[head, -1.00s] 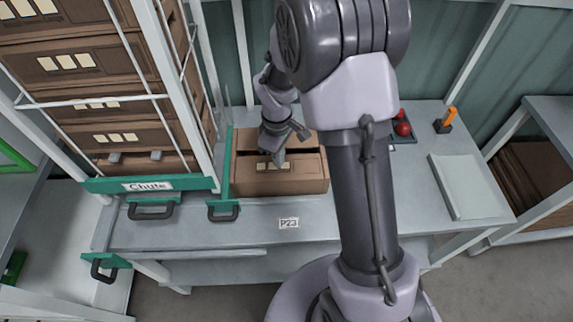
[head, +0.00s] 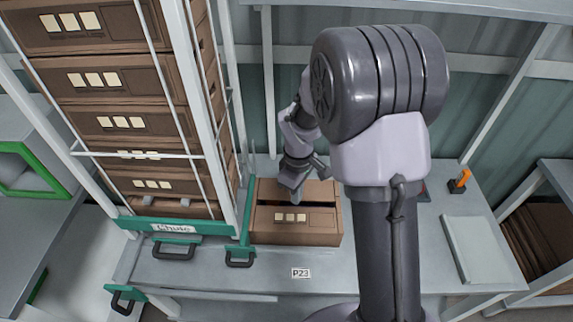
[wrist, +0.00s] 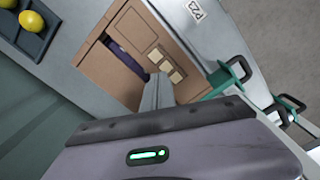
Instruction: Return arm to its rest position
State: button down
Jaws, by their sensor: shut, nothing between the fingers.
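My gripper (head: 297,195) is above the brown cardboard box (head: 322,237) on the grey bench, in the head view. The box top shows a dark slit between its flaps and pale labels on the near part. In the wrist view my gripper (wrist: 158,92) shows in front of the same box (wrist: 118,75), with its fingers together and nothing held. Whether the fingertips touch the box cannot be told. My upper arm hides part of the bench behind and to the right.
A chute rack (head: 205,130) with stacked brown boxes (head: 125,122) stands on the left. Green stops with dark handles (head: 240,260) line the bench front (head: 210,270). A pale flat panel (head: 474,248) and an orange-handled tool (head: 460,182) lie on the right. Yellow tomatoes (wrist: 32,21) show in the wrist view.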

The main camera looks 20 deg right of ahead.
jog(key=s+a+r+m+t+b, duration=0.2)
jog(key=s+r+m+b, duration=0.15)
jog(key=r, duration=0.45)
jog(key=s+a+r+m+t+y+b, duration=0.1)
jog(key=s+a+r+m+t+b, duration=0.1)
jog(key=s, duration=0.6)
jog(key=s+a+r+m+t+y+b, duration=0.1)
jog(key=s+a+r+m+b, duration=0.1)
jog(key=s+r+m, duration=0.3)
jog(key=s+m, duration=0.2)
jog(key=s, duration=0.2)
jog(key=shift+a+t, duration=0.25)
jog(key=shift+t, duration=0.15)
jog(key=shift+s, duration=0.15)
